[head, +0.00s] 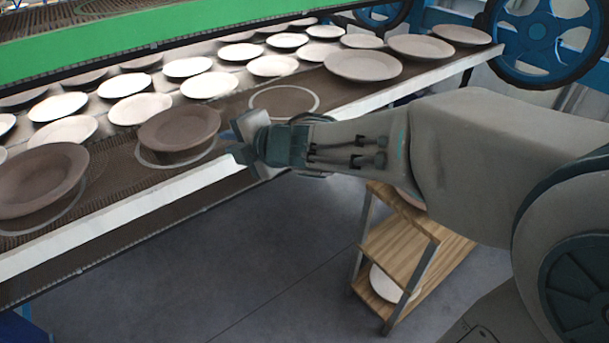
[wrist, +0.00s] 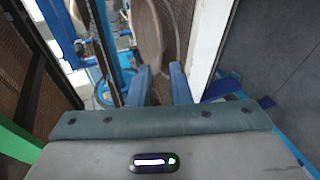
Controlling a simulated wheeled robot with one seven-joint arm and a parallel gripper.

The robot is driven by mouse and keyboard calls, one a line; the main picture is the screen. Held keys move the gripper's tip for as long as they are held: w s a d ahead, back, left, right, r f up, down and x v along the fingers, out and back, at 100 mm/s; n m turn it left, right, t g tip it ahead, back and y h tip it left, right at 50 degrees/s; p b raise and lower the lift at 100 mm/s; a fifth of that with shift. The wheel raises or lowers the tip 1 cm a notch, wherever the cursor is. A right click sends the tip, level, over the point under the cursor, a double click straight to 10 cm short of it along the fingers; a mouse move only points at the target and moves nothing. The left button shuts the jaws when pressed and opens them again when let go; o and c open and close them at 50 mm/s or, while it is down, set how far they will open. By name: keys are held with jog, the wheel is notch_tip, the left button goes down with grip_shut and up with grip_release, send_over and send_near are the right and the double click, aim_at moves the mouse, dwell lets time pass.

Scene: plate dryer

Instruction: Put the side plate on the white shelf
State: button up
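A brown plate (head: 180,127) lies near the front edge of the conveyor in the head view, just left of my gripper (head: 243,138). In the wrist view a brown plate (wrist: 148,32) is seen nearly edge-on ahead of my gripper (wrist: 160,80). The two blue fingers are apart, with a gap between them. The near rim of the plate reaches close to the left finger; I cannot tell whether they touch. Which plate is the side plate is not clear. No plainly white shelf shows; a wooden shelf rack (head: 398,240) stands below my arm, partly hidden.
Several white and brown plates cover the conveyor. An empty ring mark (head: 284,101) lies behind my gripper. A white rail (head: 120,213) runs along the conveyor's front edge. A white plate (head: 388,285) sits on the rack's lower board. A green beam (head: 130,42) crosses above. The floor is clear.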

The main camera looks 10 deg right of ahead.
jog(key=s+d+f+m+h, duration=0.25)
jog(key=d+m+h, duration=0.75)
jog(key=d+m, duration=0.8)
jog(key=s+d+f+m+g, duration=0.2)
jog(key=s+f+m+g, duration=0.1)
jog(key=s, duration=0.4)
jog(key=s+d+f+m+g, duration=0.2)
jog(key=s+f+m+g, duration=0.1)
jog(key=s+m, duration=0.3)
jog(key=shift+s+d+f+g, duration=0.3)
jog(key=shift+s+d, duration=0.1)
jog(key=shift+s, duration=0.75)
